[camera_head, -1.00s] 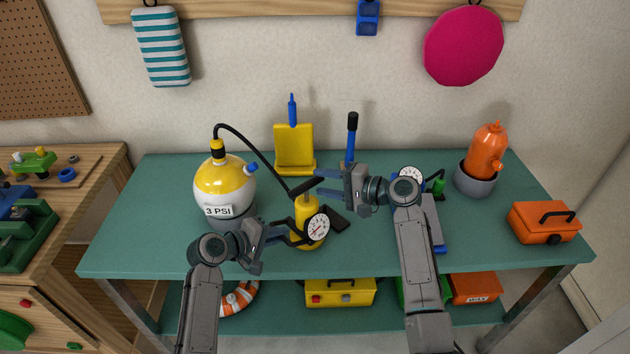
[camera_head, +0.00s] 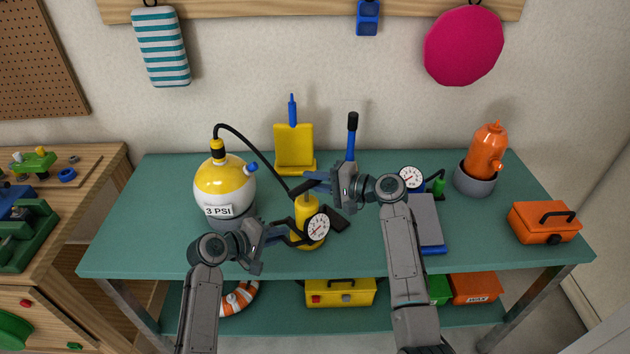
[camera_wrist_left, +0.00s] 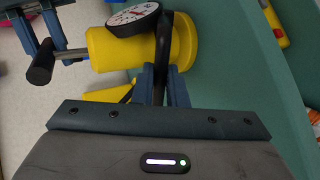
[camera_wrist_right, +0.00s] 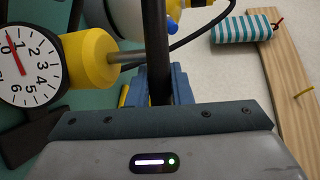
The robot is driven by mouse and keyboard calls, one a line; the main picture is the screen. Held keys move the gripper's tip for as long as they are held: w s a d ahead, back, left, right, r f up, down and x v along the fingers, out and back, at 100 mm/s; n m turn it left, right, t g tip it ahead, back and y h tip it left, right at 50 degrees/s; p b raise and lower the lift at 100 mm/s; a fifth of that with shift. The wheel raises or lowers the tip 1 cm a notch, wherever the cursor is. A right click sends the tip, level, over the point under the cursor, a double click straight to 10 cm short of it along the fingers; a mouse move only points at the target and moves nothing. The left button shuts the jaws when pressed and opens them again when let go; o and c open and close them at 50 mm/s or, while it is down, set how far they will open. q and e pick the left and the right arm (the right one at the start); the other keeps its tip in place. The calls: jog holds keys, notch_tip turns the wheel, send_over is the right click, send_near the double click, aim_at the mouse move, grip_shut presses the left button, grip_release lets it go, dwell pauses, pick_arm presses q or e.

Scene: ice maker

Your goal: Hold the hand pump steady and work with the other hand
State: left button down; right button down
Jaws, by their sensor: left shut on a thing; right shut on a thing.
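The yellow hand pump (camera_head: 307,212) stands on the green bench with a white dial gauge (camera_head: 318,227) on its front. My left gripper (camera_head: 280,235) is shut on the pump's black side handle (camera_wrist_left: 162,45). My right gripper (camera_head: 312,182) is shut on the black top bar (camera_wrist_right: 160,45) of the pump. In the right wrist view a bare metal rod (camera_wrist_right: 128,56) joins that bar to the pump body. A black hose (camera_head: 258,148) runs from the yellow-and-white ball (camera_head: 226,182), labelled 3 PSI, to the pump.
A yellow stand (camera_head: 294,146) and an upright blue tool with a black grip (camera_head: 352,135) are behind the pump. A second gauge (camera_head: 411,179), a grey box (camera_head: 425,218), an orange bottle in a grey bowl (camera_head: 475,180) and an orange toolbox (camera_head: 543,222) are to the right.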

notch_tip(320, 180, up, 8)
jog(key=shift+f, duration=0.2)
jog(key=c, duration=1.3)
grip_release()
jog(key=shift+d, duration=0.1)
jog(key=shift+s+d, duration=0.2)
jog(key=shift+d, duration=0.15)
jog(key=v, duration=1.1)
